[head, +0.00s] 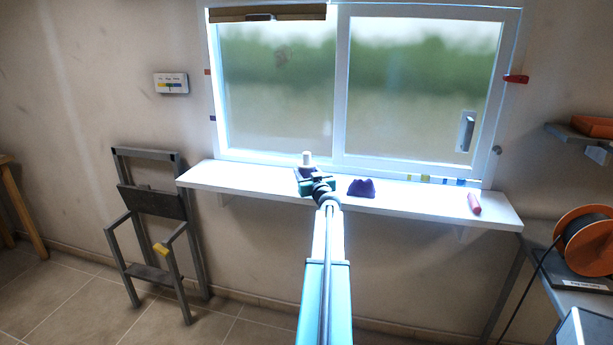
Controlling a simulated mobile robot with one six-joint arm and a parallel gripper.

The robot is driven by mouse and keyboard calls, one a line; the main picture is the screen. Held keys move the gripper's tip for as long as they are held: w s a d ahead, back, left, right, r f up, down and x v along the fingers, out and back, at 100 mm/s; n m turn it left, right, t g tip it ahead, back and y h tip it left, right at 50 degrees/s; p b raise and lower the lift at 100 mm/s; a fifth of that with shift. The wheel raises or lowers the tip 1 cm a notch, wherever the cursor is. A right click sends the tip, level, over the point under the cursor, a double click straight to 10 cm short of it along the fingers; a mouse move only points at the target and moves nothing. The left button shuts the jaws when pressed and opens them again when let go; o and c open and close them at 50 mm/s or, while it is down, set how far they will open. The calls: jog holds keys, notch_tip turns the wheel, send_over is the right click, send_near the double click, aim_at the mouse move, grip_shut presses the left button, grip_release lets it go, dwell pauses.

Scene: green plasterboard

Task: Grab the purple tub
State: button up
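My gripper (308,180) is over the white window sill, at the far end of my outstretched arm. It is small and dark in the head view, and I cannot tell whether its fingers are open or shut. A dark purple patch (300,173) shows right at the gripper, mostly hidden by it; it may be the tub, and I cannot tell whether they touch. A separate purple object (361,188) with an uneven, bumpy top sits on the sill to the right, apart from the gripper.
A white cylinder (307,158) shows just behind the gripper. The window stands behind. A folded grey chair frame (155,220) leans at left; an orange spool (585,241) is at right.

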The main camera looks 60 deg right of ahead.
notch_tip(320, 180, up, 9)
jog(key=shift+r, duration=0.1)
dwell(0.4)
dwell(0.5)
